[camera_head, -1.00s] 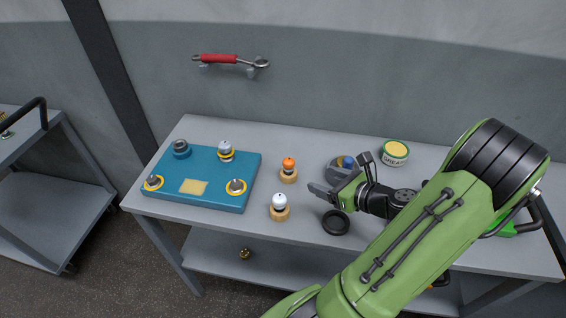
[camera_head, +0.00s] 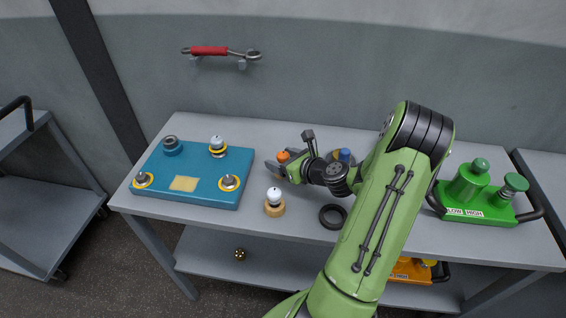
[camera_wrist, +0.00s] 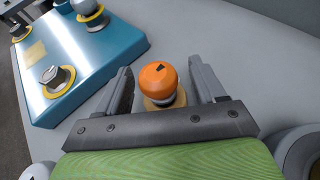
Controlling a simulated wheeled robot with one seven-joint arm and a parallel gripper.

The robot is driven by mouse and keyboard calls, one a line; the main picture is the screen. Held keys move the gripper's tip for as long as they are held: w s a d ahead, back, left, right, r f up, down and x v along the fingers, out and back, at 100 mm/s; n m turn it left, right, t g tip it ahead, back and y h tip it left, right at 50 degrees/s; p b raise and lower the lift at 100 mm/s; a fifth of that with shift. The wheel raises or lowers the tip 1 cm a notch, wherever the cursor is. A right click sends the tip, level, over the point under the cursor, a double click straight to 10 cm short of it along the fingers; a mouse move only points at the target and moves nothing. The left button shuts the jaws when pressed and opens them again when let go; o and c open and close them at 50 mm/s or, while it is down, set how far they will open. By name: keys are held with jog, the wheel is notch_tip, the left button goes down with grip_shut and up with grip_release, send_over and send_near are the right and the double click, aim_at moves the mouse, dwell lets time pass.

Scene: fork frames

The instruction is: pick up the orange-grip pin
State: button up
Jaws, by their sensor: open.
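The orange-grip pin (camera_head: 283,156) stands in a round wooden holder on the grey bench, partly hidden by my gripper in the head view. In the wrist view its orange ball grip (camera_wrist: 158,81) sits between my two fingers, with the tan holder (camera_wrist: 165,104) below it. My gripper (camera_head: 280,167) is open, with one finger on each side of the pin. In the wrist view the gripper (camera_wrist: 163,85) shows gaps between the grip and both fingers.
A white-grip pin (camera_head: 274,196) in a wooden holder stands just in front of my gripper. A blue plate (camera_head: 206,190) with several fittings lies to the left. A black ring (camera_head: 333,216) lies front right. A green LOW/HIGH unit (camera_head: 475,205) stands at right. A red-handled wrench (camera_head: 212,50) hangs on the wall.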

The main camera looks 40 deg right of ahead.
jog(key=shift+r, duration=0.1)
jog(key=c, duration=1.1)
